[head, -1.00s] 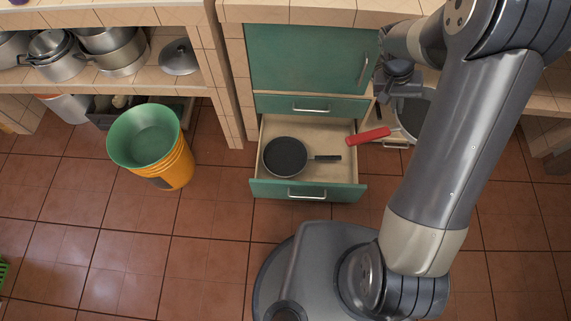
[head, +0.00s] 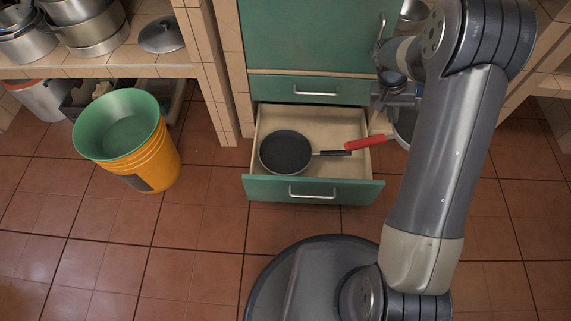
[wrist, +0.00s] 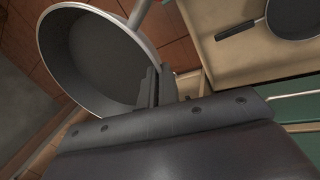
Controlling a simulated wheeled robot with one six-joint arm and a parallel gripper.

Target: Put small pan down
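A grey pan with a red handle (head: 365,143) is held in my gripper (wrist: 157,90). In the wrist view the pan (wrist: 88,58) fills the upper left, tilted, with the fingers closed at its rim near the handle side. In the head view my arm hides most of this pan, and its red handle points left over the right side of the open drawer (head: 313,190). A dark pan with a black handle (head: 285,152) lies flat at the left inside the drawer. It also shows at the upper right of the wrist view (wrist: 292,16).
The green cabinet (head: 305,38) stands behind the drawer. An orange bucket with a green inside (head: 140,165) stands on the tiled floor at the left. Metal pots (head: 85,25) and a lid (head: 160,36) sit on the left shelf. The drawer's front right is bare.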

